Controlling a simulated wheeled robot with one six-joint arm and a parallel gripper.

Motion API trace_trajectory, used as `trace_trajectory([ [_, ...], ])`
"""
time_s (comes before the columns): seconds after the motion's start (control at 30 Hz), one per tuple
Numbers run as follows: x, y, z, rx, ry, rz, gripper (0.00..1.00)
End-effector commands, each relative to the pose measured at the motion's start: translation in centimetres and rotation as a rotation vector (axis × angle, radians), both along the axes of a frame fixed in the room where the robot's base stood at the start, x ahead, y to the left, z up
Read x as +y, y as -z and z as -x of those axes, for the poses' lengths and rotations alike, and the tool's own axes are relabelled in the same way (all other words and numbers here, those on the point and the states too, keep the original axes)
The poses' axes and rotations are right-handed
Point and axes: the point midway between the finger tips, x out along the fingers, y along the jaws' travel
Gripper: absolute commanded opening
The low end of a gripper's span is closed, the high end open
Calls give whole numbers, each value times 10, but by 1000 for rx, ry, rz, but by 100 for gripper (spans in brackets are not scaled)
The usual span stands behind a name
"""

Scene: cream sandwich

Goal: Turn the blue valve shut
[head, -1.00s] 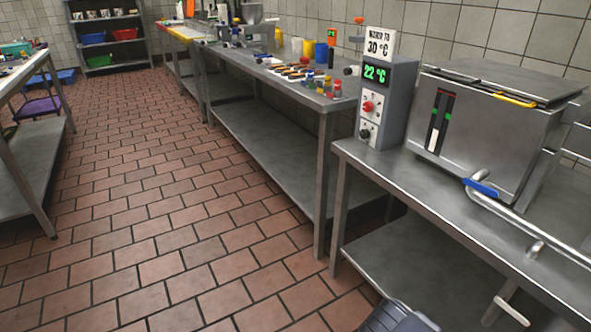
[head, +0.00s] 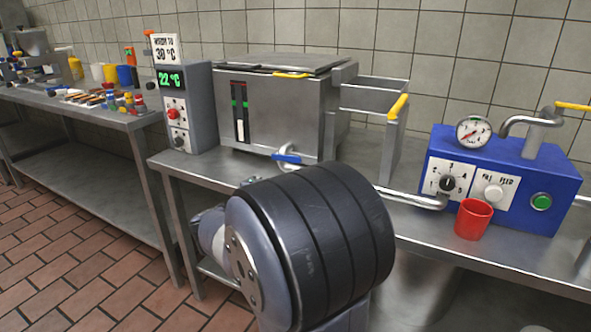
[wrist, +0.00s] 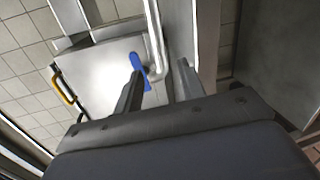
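The blue valve is a small blue lever (head: 287,158) on the metal pipe at the front of the steel tank (head: 270,104). It lies roughly level across the pipe in the head view. In the wrist view the blue lever (wrist: 140,70) points up and left beside the bent pipe. My gripper (wrist: 160,76) is open with nothing between its fingers. Its left fingertip overlaps the lever in the picture; I cannot tell whether they touch. My arm's dark joint fills the lower middle of the head view and hides the gripper there.
A control box (head: 188,110) reading 22 °C stands left of the tank. On the right are a blue machine (head: 508,180) with a gauge and a red cup (head: 473,219). A horizontal pipe (head: 415,200) runs along the steel counter. A side table with food stands left.

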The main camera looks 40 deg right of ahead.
Motion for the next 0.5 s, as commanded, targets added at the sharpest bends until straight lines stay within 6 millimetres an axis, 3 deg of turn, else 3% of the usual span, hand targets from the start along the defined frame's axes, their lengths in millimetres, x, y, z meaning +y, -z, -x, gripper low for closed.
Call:
trace_trajectory([
  [0.13, -17, -17, -29, -62, -9, 119, 38],
  [0.37, -30, -28, -43, -87, -14, 165, 38],
  [0.5, -51, -26, -50, -85, -12, 164, 38],
])
